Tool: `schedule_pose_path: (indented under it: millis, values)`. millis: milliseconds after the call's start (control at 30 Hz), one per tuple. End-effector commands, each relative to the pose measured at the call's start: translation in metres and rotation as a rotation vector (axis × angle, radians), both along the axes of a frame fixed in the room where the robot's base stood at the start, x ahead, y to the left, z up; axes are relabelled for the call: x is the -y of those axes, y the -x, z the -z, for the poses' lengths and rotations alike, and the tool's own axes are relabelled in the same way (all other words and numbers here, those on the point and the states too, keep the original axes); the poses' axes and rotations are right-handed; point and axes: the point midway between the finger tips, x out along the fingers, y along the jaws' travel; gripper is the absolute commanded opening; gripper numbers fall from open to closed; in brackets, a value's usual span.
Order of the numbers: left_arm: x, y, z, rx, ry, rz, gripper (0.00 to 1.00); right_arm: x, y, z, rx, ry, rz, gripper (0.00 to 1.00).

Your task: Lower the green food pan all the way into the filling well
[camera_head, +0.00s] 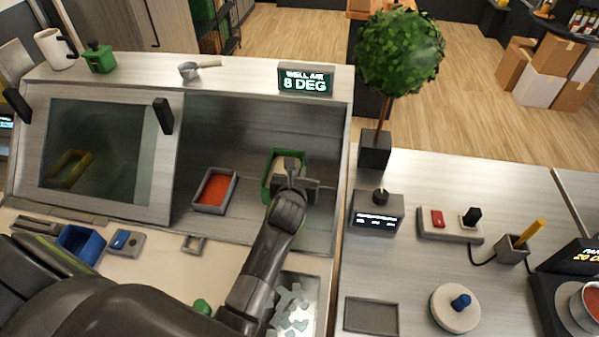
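The green food pan (269,184) holds a pale filling and sits at the right part of the recessed filling counter (228,120). My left gripper (291,173) is at the pan's near right side, one finger over its inside, and appears shut on its wall. The gripper and wrist hide the pan's near right part and the well opening beneath, so how deep the pan sits cannot be told. My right gripper is not in view.
A grey-rimmed pan of orange filling (215,188) is to the left. A tilted glass cover (97,150) stands farther left. A display reading 8 DEG (306,79) and a scoop (190,71) are on the ledge behind. A potted tree (375,150) stands right.

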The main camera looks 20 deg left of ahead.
Motion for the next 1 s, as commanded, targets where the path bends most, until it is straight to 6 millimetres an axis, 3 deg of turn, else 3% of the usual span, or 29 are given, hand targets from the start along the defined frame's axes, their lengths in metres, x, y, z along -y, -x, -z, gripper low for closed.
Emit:
schedule_pose_path:
  millis: [700, 1000]
  values:
    - [0.0, 0.0, 0.06, 0.003, -0.002, 0.0, 0.0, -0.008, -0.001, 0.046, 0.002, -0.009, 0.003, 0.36]
    - [0.0, -0.001, 0.07, 0.004, -0.002, 0.0, 0.0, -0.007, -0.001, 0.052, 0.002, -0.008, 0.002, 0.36]
